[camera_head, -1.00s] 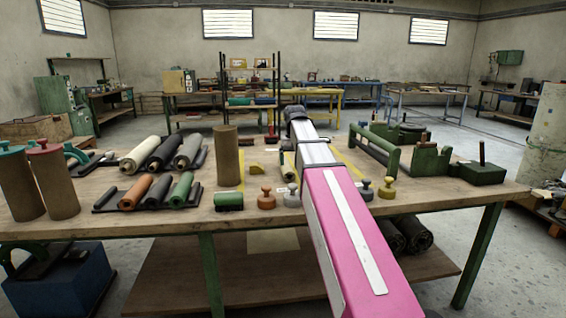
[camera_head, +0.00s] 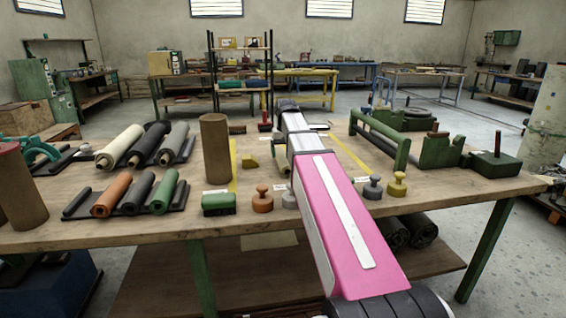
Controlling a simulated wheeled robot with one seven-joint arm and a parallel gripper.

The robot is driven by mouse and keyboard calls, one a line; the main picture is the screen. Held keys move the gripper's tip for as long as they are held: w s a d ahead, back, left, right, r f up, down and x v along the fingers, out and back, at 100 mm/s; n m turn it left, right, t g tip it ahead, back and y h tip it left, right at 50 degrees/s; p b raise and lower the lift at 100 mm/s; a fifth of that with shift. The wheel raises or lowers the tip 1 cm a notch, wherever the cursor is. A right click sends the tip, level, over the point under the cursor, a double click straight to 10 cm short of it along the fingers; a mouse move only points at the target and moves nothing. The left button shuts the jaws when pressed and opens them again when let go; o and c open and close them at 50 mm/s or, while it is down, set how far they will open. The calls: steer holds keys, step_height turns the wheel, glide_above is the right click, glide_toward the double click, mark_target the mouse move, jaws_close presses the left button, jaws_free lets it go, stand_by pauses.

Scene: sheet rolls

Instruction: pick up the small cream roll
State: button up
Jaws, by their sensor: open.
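A cream roll (camera_head: 120,147) lies on the back-left rack on the workbench (camera_head: 130,222), beside a black roll (camera_head: 149,143) and a grey roll (camera_head: 174,143). The fingers of my gripper are hidden behind the arm.
The front rack holds an orange roll (camera_head: 111,195), a black one and a green one (camera_head: 165,191). A tall brown cylinder (camera_head: 216,150) stands left of my arm. An orange-brown stamp (camera_head: 262,201) is near the front edge. A green frame (camera_head: 383,144) stands on the right.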

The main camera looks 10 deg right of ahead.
mark_target(285, 158)
steer(key=shift+w+a+f, duration=0.1)
steer(key=shift+f, duration=1.35)
steer(key=shift+w+a+f, duration=0.1)
steer(key=shift+f, duration=1.35)
steer(key=c, duration=1.3)
steer(key=shift+r, duration=0.1)
steer(key=shift+c, duration=0.2)
